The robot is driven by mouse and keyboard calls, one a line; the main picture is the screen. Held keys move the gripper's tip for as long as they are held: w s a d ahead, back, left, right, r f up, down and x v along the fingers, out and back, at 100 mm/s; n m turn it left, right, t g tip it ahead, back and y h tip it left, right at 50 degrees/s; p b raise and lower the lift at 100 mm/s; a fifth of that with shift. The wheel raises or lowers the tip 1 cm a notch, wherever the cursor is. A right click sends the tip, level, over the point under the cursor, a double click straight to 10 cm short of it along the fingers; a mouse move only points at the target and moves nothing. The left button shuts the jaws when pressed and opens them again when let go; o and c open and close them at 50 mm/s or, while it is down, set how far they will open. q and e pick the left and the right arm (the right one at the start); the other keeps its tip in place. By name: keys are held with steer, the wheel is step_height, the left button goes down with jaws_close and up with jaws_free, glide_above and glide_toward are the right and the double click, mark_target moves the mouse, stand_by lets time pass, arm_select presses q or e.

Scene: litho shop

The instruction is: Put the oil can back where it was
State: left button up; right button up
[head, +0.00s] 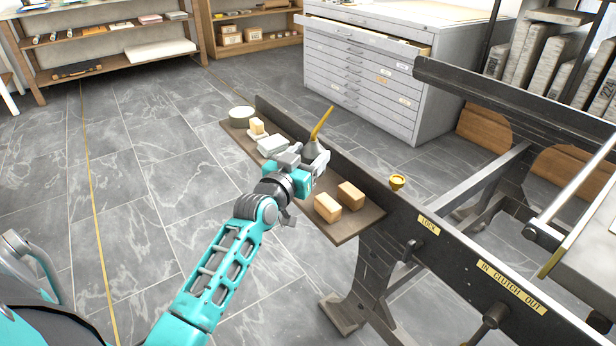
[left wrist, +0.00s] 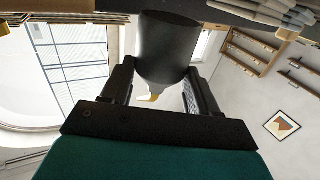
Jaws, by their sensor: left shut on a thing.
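The oil can has a dark body (head: 311,149) and a thin brass spout (head: 322,122) that slants up to the right in the head view. My left gripper (head: 314,166) is shut on its body, above or at the narrow wooden side shelf (head: 345,233) of the press. The gripper hides the can's lower part, so I cannot tell whether it touches the shelf. In the left wrist view the dark can body (left wrist: 168,48) sits between the two fingers, with a bit of the spout showing below it. My right gripper is not in view.
On the shelf, two tan blocks (head: 328,207) lie at the near end; a pale box (head: 272,146), a small block (head: 257,126) and a round tin (head: 241,116) lie at the far end. A dark press rail (head: 372,190) runs behind, with a brass cup (head: 397,182).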

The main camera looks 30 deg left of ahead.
arm_select(q)
step_height(320, 180, down, 4)
steer(key=shift+b, duration=0.9)
steer(key=shift+f, duration=0.1)
steer(key=o, duration=0.5)
steer(key=shift+f, duration=0.1)
steer(key=o, duration=0.4)
steer(key=shift+o, duration=0.2)
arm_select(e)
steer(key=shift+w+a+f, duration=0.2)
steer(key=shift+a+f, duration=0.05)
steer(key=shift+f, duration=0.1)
